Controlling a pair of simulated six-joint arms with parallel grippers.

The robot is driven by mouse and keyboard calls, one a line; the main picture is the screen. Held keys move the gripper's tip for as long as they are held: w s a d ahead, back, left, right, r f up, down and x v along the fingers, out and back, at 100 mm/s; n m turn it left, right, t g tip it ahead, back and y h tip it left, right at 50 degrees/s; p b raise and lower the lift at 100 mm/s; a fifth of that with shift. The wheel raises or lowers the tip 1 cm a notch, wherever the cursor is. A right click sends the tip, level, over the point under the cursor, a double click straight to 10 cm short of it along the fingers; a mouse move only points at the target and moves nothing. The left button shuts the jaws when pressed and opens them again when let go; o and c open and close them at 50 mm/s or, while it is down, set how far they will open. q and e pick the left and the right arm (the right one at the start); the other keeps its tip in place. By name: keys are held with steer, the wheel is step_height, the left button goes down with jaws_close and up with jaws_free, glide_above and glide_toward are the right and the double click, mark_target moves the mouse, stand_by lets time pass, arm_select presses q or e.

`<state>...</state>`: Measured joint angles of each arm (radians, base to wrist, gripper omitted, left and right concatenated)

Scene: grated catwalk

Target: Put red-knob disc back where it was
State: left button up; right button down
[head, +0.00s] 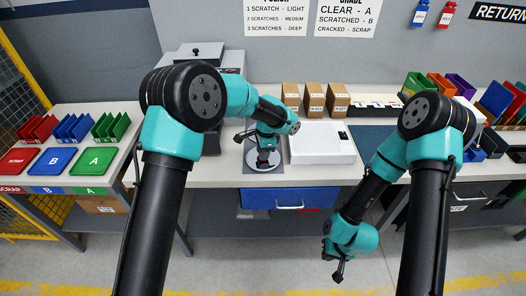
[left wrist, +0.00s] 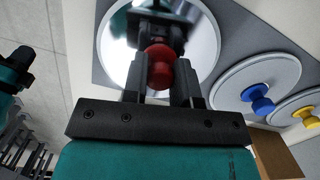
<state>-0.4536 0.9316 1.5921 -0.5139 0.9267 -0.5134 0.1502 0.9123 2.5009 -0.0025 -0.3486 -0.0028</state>
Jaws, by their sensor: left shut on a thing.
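The red-knob disc shows in the left wrist view as a round, mirror-like plate (left wrist: 202,62) with a red knob (left wrist: 159,70). My left gripper (left wrist: 160,75) is shut on that knob. In the head view my left gripper (head: 263,160) is over the disc (head: 264,166), at a grey mat on the bench. I cannot tell whether the disc touches the mat. A blue-knob disc (left wrist: 232,88) and a yellow-knob disc (left wrist: 290,108) lie beside it in the left wrist view. My right gripper (head: 338,272) hangs below the bench front; its fingers are too small to read.
A white flat box (head: 322,148) stands right of the disc on the bench (head: 225,172). Small brown boxes (head: 313,99) stand behind it. Red, blue and green trays (head: 95,160) are on the left table. A dark mat (head: 370,140) lies further right.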

arm_select(q)
steer(key=o, duration=0.9)
steer(key=shift+f, duration=0.1)
steer(key=shift+o, duration=0.2)
steer(key=shift+r, duration=0.2)
step_height(320, 180, up, 12)
steer(key=d, duration=0.1)
steer(key=shift+w+d, duration=0.15)
steer(key=shift+d, duration=0.05)
